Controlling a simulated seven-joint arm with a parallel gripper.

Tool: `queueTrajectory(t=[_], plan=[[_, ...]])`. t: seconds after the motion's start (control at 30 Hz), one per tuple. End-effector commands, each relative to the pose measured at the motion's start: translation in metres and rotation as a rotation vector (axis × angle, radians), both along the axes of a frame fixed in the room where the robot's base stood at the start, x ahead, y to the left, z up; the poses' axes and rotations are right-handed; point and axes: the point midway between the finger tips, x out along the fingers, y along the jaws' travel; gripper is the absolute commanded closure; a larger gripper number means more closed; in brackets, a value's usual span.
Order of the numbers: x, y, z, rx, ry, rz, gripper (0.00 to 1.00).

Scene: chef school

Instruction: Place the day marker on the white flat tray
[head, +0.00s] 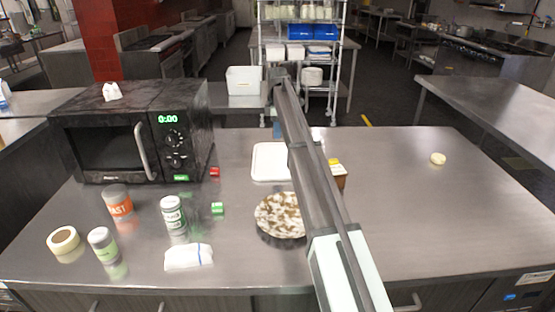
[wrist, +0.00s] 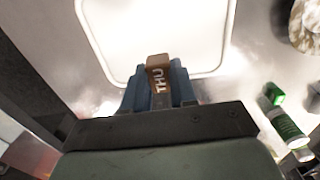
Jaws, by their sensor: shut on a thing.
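The day marker (wrist: 158,70) is a small brown block with white "THU" lettering. In the wrist view my gripper (wrist: 158,88) is shut on it, between its blue fingers. The white flat tray (wrist: 150,60) has a raised rim and lies just beyond the marker in that view; its visible surface is empty. In the head view the tray (head: 269,163) lies on the steel counter, partly covered by my arm. My gripper (head: 276,130) is at the tray's far side there, and the marker cannot be made out. The height of the marker above the counter is unclear.
A black microwave (head: 100,140) stands at the left. A patterned round object (head: 280,215) and a yellow-topped box (head: 338,172) are beside my arm. Cans (head: 173,215), tape (head: 63,240) and a white packet (head: 188,257) lie front left. The counter's right side is mostly clear.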

Motion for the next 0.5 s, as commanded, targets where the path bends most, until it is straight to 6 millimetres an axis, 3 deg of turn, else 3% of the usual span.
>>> queueTrajectory(t=[0.5], plan=[[0.001, -0.002, -0.062, 0.000, 0.001, 0.002, 1.00]])
